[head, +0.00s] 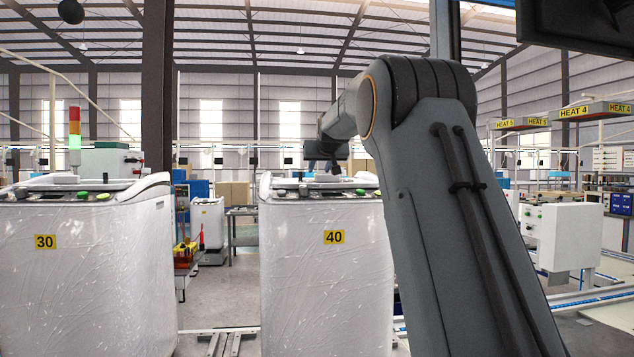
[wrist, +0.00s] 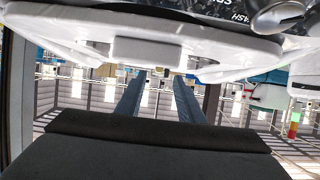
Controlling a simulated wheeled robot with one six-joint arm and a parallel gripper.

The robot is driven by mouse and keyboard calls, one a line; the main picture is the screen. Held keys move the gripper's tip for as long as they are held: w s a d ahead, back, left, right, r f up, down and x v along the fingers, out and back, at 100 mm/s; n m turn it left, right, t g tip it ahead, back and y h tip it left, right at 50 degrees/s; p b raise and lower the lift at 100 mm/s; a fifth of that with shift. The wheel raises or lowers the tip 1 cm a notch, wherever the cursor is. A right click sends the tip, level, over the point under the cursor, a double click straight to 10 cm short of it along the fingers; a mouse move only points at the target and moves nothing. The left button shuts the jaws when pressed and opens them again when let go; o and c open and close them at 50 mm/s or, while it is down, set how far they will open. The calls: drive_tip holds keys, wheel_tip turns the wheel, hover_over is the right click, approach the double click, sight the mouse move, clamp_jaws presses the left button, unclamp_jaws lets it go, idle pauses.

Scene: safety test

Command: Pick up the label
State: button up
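A yellow label marked 40 (head: 334,237) is on the front of the plastic-wrapped white washing machine (head: 300,290) in the middle of the head view. A second yellow label marked 30 (head: 45,242) is on the similar machine (head: 100,300) at the left. My gripper (head: 325,152) appears small and dark, above the top of the middle machine. In the wrist view, the two fingers of my gripper (wrist: 159,78) stand apart with nothing between them. They point toward a white machine's top edge (wrist: 145,50). No label shows clearly in the wrist view.
The wrist view is upside down; a silver knob (wrist: 277,15) sits on a dark panel. In the head view, a signal light (head: 74,135) stands behind the left machine. A floor gap separates the two machines. My arm hides part of the right side.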

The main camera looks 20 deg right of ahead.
drive_tip(key=shift+w+d+f+p, duration=0.3)
drive_tip(key=shift+w+d+p, duration=0.15)
drive_tip(key=shift+w, duration=0.4)
drive_tip(key=w+p, duration=0.2)
drive_tip(key=shift+w+d+f, duration=0.2)
drive_tip(key=shift+w+d, duration=0.1)
drive_tip(key=shift+w, duration=0.05)
drive_tip(key=shift+p+x, duration=0.3)
drive_tip(key=shift+x, duration=0.7)
clamp_jaws()
